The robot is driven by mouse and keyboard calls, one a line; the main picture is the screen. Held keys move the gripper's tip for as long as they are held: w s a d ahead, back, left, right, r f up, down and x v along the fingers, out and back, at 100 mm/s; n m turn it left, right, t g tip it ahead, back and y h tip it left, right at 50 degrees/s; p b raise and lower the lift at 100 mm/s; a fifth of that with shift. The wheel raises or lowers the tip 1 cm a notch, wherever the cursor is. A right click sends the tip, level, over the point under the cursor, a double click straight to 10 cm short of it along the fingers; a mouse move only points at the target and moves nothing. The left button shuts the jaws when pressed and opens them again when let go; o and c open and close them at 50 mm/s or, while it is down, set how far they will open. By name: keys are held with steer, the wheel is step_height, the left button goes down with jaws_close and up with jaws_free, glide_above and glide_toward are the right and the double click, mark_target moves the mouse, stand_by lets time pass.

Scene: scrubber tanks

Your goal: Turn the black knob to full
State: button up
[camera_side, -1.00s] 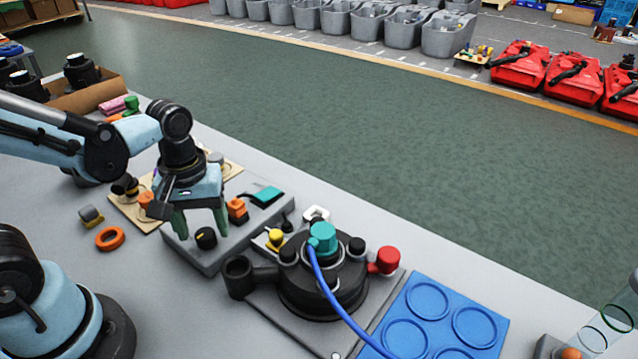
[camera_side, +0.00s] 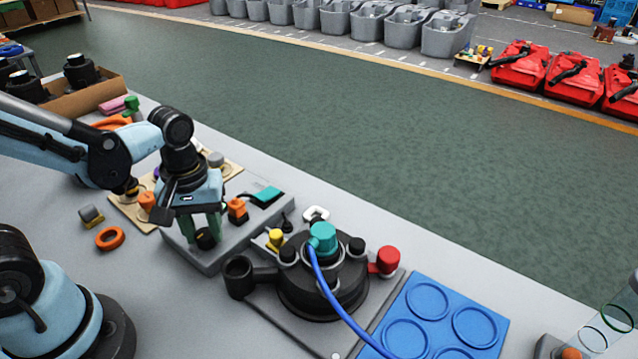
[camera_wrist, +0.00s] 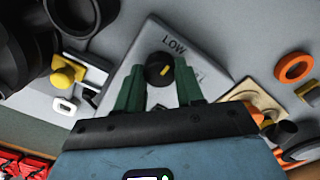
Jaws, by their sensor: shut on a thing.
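The black knob (camera_side: 206,239) sits on the grey control box (camera_side: 205,262) in the side view. The word LOW (camera_wrist: 174,44) is printed on the panel above and to the right of the knob; other panel marks are too small or covered to read. My gripper (camera_side: 203,234) is down at the panel with its green fingers on either side of the knob, shut on it. The fingers hide part of the knob in the side view.
The black round tank lid (camera_side: 322,290) with a blue hose (camera_side: 335,300) stands to the right. An orange ring (camera_side: 110,239) lies at left.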

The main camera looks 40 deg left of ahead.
mark_target(204, 233)
steer(key=shift+m, duration=0.3)
steer(key=m, duration=0.5)
steer(key=shift+m, duration=0.3)
steer(key=m, duration=0.5)
steer(key=shift+m, duration=0.3)
steer(key=o, duration=1.1)
steer(key=shift+c, duration=0.2)
step_height(204, 233, up, 12)
stand_by(0.4)
